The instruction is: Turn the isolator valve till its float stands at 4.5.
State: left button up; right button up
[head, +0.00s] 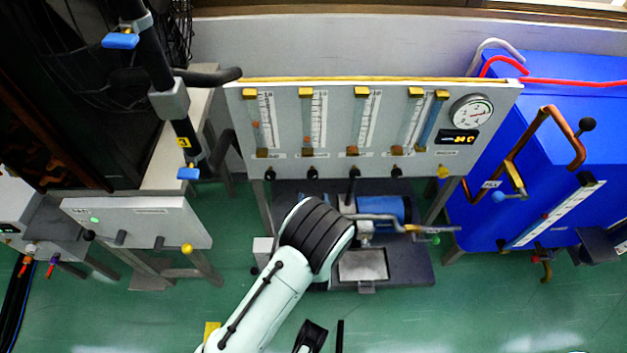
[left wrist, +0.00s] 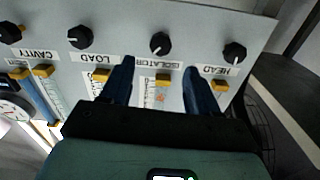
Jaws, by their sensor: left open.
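The isolator valve is a black knob (left wrist: 160,43) with a white pointer line, above the upside-down ISOLATOR label in the left wrist view. In the head view the knob (head: 313,172) is second from the left under the panel. Its flow tube (head: 315,118) has a small orange float (head: 309,140) low down; the scale is too small to read. My left gripper (left wrist: 160,65) is open and empty. Its dark fingers lie on either side of the isolator column in the picture, short of the knob.
The HEAD knob (left wrist: 235,52) and LOAD knob (left wrist: 80,37) flank the isolator knob closely. The panel (head: 235,105) also carries a round gauge (head: 471,112). A blue motor (head: 390,208) and piping stand below. A blue cabinet (head: 560,85) is at right.

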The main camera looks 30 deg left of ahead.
aim_at(313, 177)
pick_arm(q)
jog(key=b+x, duration=0.1)
jog(key=x, duration=0.7)
pick_arm(e)
jog(key=shift+w+d+f+t, duration=0.3)
jog(key=shift+w+d+f, duration=0.2)
jog(key=shift+w+f, duration=0.3)
pick_arm(q)
jog(key=shift+c, duration=0.3)
pick_arm(e)
jog(key=shift+w+r, duration=0.1)
pick_arm(q)
jog(key=c, duration=1)
